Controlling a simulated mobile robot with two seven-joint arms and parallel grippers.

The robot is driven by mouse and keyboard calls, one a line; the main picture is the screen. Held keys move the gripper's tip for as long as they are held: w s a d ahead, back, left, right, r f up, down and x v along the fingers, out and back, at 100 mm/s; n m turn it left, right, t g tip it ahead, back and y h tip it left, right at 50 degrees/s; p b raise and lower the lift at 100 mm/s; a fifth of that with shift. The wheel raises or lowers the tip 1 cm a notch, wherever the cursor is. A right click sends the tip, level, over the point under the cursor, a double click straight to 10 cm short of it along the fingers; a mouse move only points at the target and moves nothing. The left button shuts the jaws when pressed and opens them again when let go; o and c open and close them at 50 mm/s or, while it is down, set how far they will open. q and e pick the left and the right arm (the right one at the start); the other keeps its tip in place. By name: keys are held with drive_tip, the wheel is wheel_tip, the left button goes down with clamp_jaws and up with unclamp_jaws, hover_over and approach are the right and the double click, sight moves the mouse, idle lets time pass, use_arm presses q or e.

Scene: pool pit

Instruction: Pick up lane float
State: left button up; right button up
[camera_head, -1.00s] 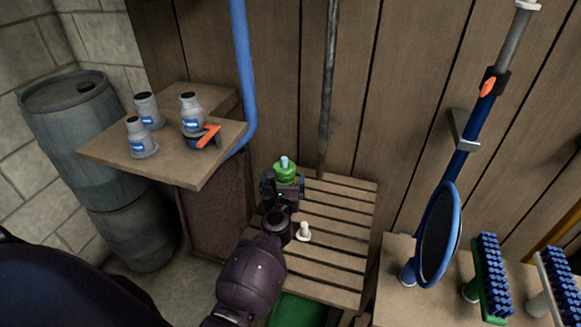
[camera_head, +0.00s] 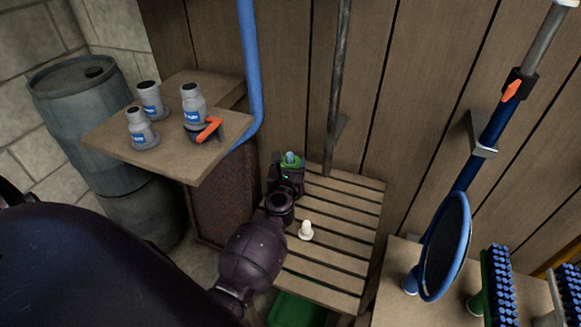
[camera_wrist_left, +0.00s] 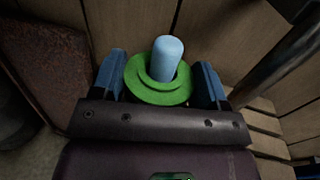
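The lane float shows in the head view (camera_head: 291,161) as a green disc with a light blue core poking up, at the back left of the slatted bench (camera_head: 345,235). My left gripper (camera_head: 288,172) is right at it and hides its lower part. In the left wrist view the float (camera_wrist_left: 160,85) sits between the two blue fingers of the left gripper (camera_wrist_left: 161,82), one on each side. The fingers are spread wide and close to the disc's edges, with no clear grip on it. What the float rests on is hidden. My right gripper is not in view.
A small white peg-like piece (camera_head: 306,231) stands on the bench. A dark pole (camera_head: 338,80) rises behind the bench. A blue-rimmed net (camera_head: 446,247) and brushes (camera_head: 497,285) stand right.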

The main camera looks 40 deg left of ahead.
use_arm(q)
drive_tip(key=c, duration=0.4)
drive_tip(key=shift+c, duration=0.3)
drive_tip(key=shift+r, duration=0.1)
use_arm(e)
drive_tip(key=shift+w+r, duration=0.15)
use_arm(q)
drive_tip(key=shift+r, duration=0.3)
wheel_tip(320, 180, up, 19)
drive_tip(key=p, duration=1.3)
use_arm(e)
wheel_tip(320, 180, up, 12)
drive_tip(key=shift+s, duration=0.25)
use_arm(q)
drive_tip(key=shift+r, duration=0.1)
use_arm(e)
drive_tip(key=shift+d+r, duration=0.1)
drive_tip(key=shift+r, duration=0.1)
